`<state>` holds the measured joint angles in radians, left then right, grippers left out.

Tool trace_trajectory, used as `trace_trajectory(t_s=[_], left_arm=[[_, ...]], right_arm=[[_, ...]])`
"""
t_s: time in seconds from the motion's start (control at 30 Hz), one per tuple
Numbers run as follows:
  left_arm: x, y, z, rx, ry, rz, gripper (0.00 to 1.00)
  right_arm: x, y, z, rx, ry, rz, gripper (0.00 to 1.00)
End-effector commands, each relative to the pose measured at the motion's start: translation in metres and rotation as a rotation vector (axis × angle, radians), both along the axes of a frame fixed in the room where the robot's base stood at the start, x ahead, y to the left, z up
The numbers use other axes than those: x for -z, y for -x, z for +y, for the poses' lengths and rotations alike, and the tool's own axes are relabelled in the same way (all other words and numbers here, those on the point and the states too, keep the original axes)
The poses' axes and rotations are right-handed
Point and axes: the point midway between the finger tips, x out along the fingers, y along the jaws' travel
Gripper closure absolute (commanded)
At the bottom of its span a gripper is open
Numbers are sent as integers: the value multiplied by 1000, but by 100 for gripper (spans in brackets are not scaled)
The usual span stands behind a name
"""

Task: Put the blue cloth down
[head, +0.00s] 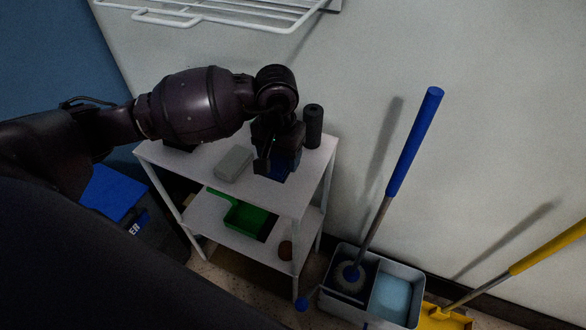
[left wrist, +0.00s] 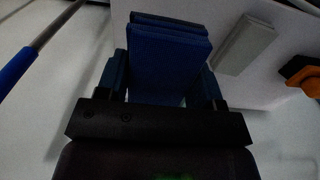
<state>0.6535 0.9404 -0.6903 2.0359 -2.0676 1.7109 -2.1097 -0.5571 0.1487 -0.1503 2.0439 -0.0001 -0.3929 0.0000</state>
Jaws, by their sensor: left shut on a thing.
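The blue cloth (left wrist: 168,55) is a folded blue block between the two fingers of my left gripper (left wrist: 165,85) in the left wrist view. The gripper is shut on it. In the head view my left gripper (head: 268,165) points down over the top of a white shelf cart (head: 215,181), and part of the blue cloth (head: 285,172) shows beside the fingers. The cloth is at or just above the cart top; I cannot tell whether it touches. My right gripper is not in view.
A grey block (head: 234,163) lies left of the cloth on the cart top, and a dark cylinder (head: 313,126) stands at its back right. A green bin (head: 249,221) is on the lower shelf. A mop bucket (head: 345,309) stands at right. A wire rack (head: 225,12) hangs above.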

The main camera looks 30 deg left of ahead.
Motion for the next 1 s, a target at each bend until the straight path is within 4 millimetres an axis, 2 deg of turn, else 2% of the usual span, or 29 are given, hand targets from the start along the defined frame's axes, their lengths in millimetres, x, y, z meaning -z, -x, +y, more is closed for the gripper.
trace_trajectory(t_s=[0.07,0.13,0.4,0.67,0.9,1.0], left_arm=[[-2,0,2,-1,1,3,58],[4,0,2,-3,2,5,58],[47,0,2,-3,2,5,58],[64,-1,2,-2,1,4,58],[93,0,2,-3,3,4,58],[94,-1,2,-2,1,1,58]], right_arm=[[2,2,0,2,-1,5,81],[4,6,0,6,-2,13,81],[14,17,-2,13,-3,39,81],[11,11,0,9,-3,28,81],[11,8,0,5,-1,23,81],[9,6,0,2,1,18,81]])
